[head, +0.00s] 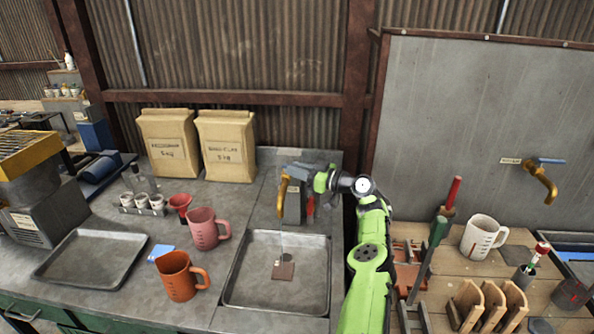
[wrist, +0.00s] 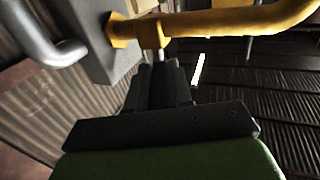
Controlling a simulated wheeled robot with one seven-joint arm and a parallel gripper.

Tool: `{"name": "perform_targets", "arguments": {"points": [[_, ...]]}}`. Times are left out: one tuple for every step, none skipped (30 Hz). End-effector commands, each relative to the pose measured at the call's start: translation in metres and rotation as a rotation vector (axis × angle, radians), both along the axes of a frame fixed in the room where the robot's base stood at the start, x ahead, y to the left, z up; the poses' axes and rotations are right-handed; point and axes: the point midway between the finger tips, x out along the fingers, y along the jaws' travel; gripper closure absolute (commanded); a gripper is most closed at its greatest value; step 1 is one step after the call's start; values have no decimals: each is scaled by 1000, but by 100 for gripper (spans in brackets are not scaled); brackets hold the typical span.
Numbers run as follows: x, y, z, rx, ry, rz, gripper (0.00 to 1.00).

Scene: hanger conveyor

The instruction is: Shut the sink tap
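The sink tap (head: 284,192) has a curved brass-yellow spout on a grey post (head: 294,206) at the back of the steel sink (head: 232,292). A thin pale line runs down from the spout into the basin; it may be water. My gripper (head: 316,180) is at the tap, just right of the spout and near its top. In the wrist view the yellow pipe (wrist: 230,22) crosses above my dark fingers (wrist: 160,82), which point at the fitting under it. The fingers look close together. Whether they touch or hold the tap is hidden.
A brown square piece (head: 284,271) lies in the sink. An orange jug (head: 178,277) and a pink jug (head: 203,229) stand left of it. Another yellow tap with a blue handle (head: 548,160) is on the right panel. A red-topped tool (head: 453,191) stands right of my arm.

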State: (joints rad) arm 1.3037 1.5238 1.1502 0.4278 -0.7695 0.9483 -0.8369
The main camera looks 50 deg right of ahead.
Motion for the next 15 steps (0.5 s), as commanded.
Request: {"name": "perform_targets", "arguments": {"points": [[0,0,1,-1,-1,0,72],[0,0,1,-1,-1,0,67],[0,0,1,-1,-1,0,61],[0,0,1,-1,-1,0,56],[0,0,1,-1,-1,0,55],[0,0,1,-1,-1,0,55],[0,0,1,-1,0,0,55],[0,0,0,-1,0,0,55],[0,0,0,-1,0,1,55],[0,0,0,-1,0,1,55],[0,0,0,-1,0,1,55],[-1,0,0,-1,0,0,55],[-2,-1,0,-2,0,0,55],[-5,-2,0,-3,-1,-1,55],[-12,-4,0,-3,-1,-4,55]]}}
